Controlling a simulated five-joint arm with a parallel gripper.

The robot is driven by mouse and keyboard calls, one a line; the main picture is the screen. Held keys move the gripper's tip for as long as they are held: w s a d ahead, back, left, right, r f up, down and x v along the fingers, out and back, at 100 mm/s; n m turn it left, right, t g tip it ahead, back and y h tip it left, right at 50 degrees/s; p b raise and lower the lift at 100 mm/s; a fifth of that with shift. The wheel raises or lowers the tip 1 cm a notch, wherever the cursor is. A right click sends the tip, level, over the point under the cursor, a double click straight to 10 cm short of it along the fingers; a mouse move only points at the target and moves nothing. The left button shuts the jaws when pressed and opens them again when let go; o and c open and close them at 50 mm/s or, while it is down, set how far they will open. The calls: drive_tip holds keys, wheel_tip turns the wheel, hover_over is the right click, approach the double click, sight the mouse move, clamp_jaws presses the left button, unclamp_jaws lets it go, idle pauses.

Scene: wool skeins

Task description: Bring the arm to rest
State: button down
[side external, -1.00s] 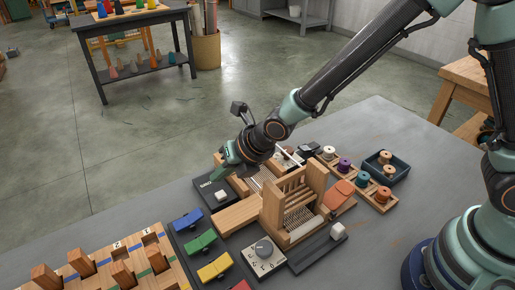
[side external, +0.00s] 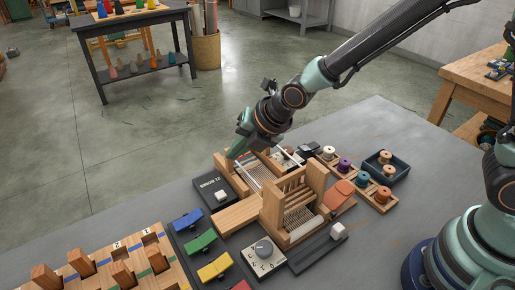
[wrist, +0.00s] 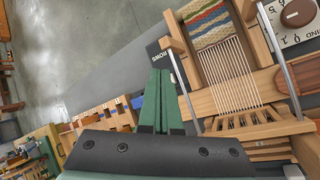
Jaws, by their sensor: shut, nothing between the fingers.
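My gripper (side external: 236,152) is in the air just above the back left end of the small wooden loom (side external: 268,212) in the side view. In the wrist view my gripper's green fingers (wrist: 161,100) lie side by side, shut and empty. The loom (wrist: 228,100) is to their right there, with pale warp threads and a striped woven band (wrist: 212,30) in red, blue and cream. I cannot tell from these views exactly how high the fingertips are above the loom.
A counter box (side external: 214,191) stands left of the loom, and a dial box (side external: 264,254) in front of it. Colored clips (side external: 201,242) and a wooden peg rack (side external: 115,265) are at front left. Thread spools (side external: 345,164) and a dark tray (side external: 386,165) are at right.

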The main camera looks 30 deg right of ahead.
drive_tip(key=s+d+r+m+h, duration=0.1)
drive_tip(key=s+d+r+m, duration=0.5)
drive_tip(key=d+m, duration=0.4)
drive_tip(key=s+d+r+m+h, duration=0.2)
drive_tip(key=s+d+r+m, duration=0.4)
drive_tip(key=d+m, duration=0.5)
drive_tip(key=s+m, duration=0.2)
drive_tip(key=m, duration=0.6)
drive_tip(key=shift+s+d+r+g, duration=0.15)
drive_tip(key=shift+s+r+g, duration=0.1)
drive_tip(key=shift+g, duration=0.15)
drive_tip(key=shift+w, duration=0.1)
